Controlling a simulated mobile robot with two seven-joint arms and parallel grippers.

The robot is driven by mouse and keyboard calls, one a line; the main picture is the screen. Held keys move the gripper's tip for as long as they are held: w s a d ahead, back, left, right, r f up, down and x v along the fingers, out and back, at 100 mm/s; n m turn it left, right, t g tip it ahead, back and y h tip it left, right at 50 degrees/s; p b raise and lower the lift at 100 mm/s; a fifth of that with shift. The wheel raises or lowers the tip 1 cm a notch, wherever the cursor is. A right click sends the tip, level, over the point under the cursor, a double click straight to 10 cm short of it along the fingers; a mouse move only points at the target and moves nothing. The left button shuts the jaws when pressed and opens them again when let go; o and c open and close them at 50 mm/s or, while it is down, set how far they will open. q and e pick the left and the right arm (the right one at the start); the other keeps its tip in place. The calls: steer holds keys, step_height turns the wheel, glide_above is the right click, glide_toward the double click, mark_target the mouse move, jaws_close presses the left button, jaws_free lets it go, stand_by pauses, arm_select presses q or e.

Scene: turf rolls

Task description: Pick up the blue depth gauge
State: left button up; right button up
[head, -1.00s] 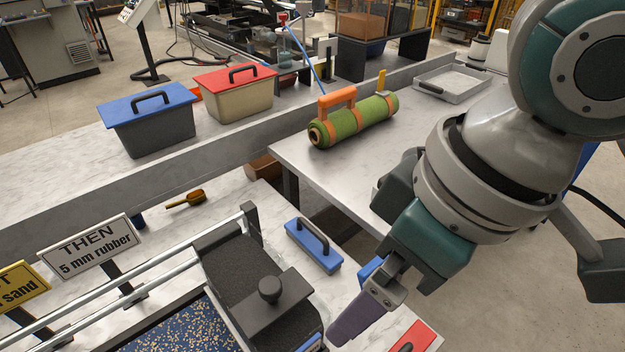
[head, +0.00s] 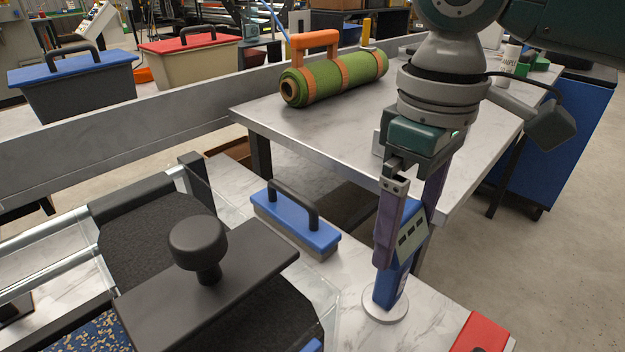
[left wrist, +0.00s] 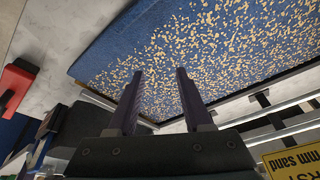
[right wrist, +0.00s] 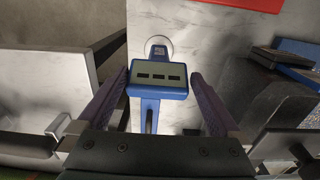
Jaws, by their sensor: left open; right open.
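The blue depth gauge (head: 392,278) stands upright on its round pale foot near the right edge of the marbled bench. Its grey display shows three dark dashes. My right gripper (head: 405,262) is around it from above, with one purple finger on each side. In the right wrist view the gauge (right wrist: 150,105) lies between the open fingers, with a gap on both sides. My left gripper (left wrist: 155,72) is open and empty above the blue speckled mat (left wrist: 200,45). It is not visible in the head view.
A blue-topped block with a black handle (head: 297,228) stands left of the gauge. A red object (head: 482,334) lies to its right at the bench edge. The black frame with a knob (head: 197,243) fills the front left. A green roll (head: 335,78) lies on the far table.

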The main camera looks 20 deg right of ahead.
arm_select(q)
steer(key=shift+f+b, duration=0.75)
steer(key=shift+f, duration=0.1)
arm_select(e)
glide_above(384, 300)
steer(key=w+d, duration=0.1)
steer(key=f, duration=0.5)
steer(key=shift+d+f, duration=0.2)
steer(key=shift+f, duration=0.2)
arm_select(q)
steer(key=shift+w, duration=0.1)
arm_select(e)
steer(key=c, duration=1.4)
steer(key=shift+o, duration=0.2)
